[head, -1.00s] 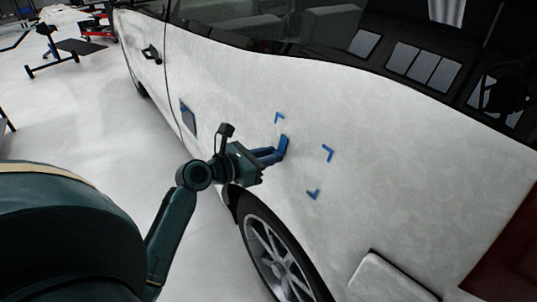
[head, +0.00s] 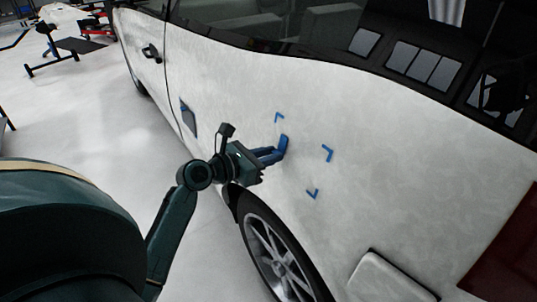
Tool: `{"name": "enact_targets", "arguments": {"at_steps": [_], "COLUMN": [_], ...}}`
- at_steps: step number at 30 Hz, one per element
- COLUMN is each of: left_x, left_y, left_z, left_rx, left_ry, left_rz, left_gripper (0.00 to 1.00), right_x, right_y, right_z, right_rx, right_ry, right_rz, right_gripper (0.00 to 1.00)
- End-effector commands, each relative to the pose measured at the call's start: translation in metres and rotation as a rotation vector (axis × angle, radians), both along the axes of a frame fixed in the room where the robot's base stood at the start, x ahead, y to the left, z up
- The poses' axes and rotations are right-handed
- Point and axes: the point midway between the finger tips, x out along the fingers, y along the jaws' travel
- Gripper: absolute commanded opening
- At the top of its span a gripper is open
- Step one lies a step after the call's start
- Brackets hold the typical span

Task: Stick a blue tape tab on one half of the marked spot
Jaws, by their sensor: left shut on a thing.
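The marked spot is outlined by blue corner marks on the white car side: an upper left mark (head: 279,117), a right mark (head: 328,153) and a lower mark (head: 313,194). My left gripper (head: 279,153) comes in from the left and is shut on a blue tape tab (head: 284,144). The tab is at the left part of the marked spot, at or very near the panel; I cannot tell whether it touches. A fourth corner, if there is one, is hidden behind the gripper. My right gripper is not in view.
The white car (head: 400,150) fills the middle and right. Its wheel (head: 275,255) is below my gripper, and a blue-grey patch (head: 188,118) is on the panel to the left. A bench (head: 80,46) stands far back left. The floor (head: 90,115) between is clear.

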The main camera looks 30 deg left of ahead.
Motion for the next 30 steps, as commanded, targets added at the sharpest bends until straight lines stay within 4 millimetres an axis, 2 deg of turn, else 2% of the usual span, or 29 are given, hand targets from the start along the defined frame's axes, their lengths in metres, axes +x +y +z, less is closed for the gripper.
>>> {"name": "enact_targets", "arguments": {"at_steps": [5,6,14,25,30], "left_x": [0.0,0.0,0.0,-0.001,-0.031], "left_y": [-0.001,-0.001,0.0,0.0,0.011], "left_z": [0.0,0.0,0.0,0.0,0.006], "left_rx": [-0.001,-0.001,0.0,0.0,0.003], "left_ry": [0.001,0.001,0.0,0.0,0.003], "left_rz": [-0.002,-0.002,-0.001,0.0,0.001], "left_gripper": [0.0,0.23,0.45,0.45,0.45], "right_x": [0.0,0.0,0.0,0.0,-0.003], "right_y": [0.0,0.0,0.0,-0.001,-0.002], "right_z": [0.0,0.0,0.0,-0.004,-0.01], "right_rx": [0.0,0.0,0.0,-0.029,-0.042], "right_ry": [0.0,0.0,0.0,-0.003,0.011], "right_rz": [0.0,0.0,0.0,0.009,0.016], "right_gripper": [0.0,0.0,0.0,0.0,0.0]}}
